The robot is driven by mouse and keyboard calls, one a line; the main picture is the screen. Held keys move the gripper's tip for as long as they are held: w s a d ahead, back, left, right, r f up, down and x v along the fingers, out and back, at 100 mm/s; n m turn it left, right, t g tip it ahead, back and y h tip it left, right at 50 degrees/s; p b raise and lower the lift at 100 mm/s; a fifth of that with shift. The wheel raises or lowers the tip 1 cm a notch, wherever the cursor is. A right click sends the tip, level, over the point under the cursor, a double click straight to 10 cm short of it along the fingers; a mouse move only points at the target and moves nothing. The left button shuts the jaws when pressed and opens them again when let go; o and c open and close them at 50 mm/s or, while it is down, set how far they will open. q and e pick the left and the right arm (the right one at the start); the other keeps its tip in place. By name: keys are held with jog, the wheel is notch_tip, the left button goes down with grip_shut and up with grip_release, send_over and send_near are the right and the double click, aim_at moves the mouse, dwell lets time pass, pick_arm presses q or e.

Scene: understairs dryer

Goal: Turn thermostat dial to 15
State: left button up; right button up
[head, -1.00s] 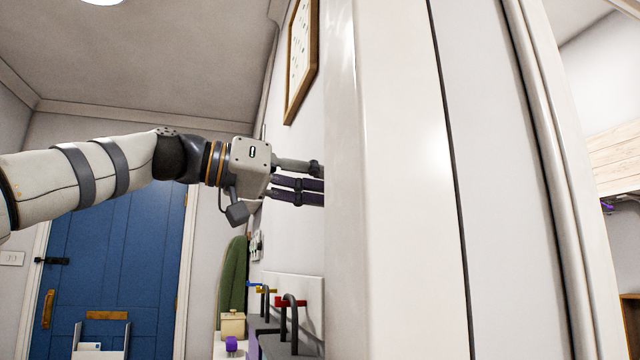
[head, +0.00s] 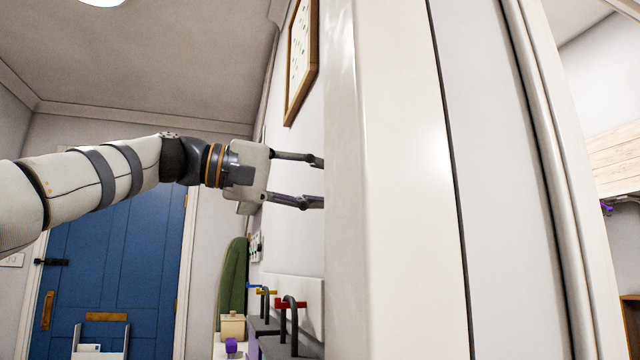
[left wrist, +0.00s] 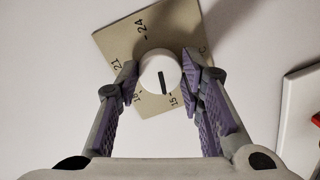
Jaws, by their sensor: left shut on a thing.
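The thermostat dial (left wrist: 160,74) is a round white knob with a dark pointer line, seen in the left wrist view. It sits on a tilted beige plate (left wrist: 112,42) marked 24, 21, 18 and 15. The pointer line points down in that picture, close to the 15 mark and to the right of the 18. My left gripper (left wrist: 160,80) has its two purple-padded fingers on opposite sides of the dial, shut on it. In the head view my left gripper (head: 318,181) reaches the wall, its fingertips partly hidden by the white panel edge. The dial is hidden there. My right gripper is out of view.
A tall white panel (head: 395,200) fills the middle of the head view beside the fingertips. A framed picture (head: 301,55) hangs above. Pipes with coloured valve handles (head: 290,303) are below. A blue door (head: 120,245) stands behind the arm.

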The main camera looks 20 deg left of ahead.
pick_arm(q)
jog(key=shift+n, duration=0.9)
jog(key=o, duration=1.2)
jog(key=shift+c, duration=0.2)
jog(key=v, duration=1.2)
jog(key=shift+w, duration=0.1)
